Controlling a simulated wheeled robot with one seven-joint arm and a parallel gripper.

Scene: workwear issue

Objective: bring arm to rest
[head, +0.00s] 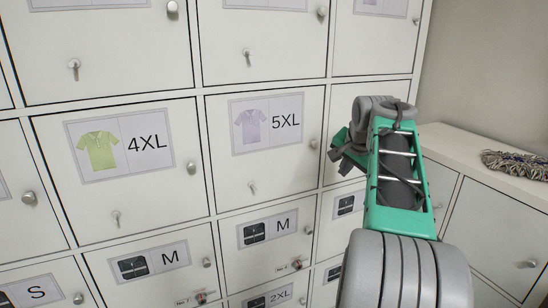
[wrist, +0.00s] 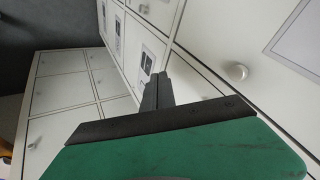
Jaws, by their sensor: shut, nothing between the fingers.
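My arm reaches up from the bottom right in the head view, in front of the right side of the locker wall. My gripper (head: 346,160) is at its end, dark and partly hidden by the green and grey arm parts. In the wrist view the gripper's dark fingers (wrist: 157,90) are together with nothing between them. They point along the locker fronts and look apart from them.
White lockers (head: 225,185) with size labels, knobs and keys fill the left and middle; all visible doors are shut. A low white cabinet (head: 470,150) stands at the right with a grey mop head (head: 515,163) on top. A bare wall is behind it.

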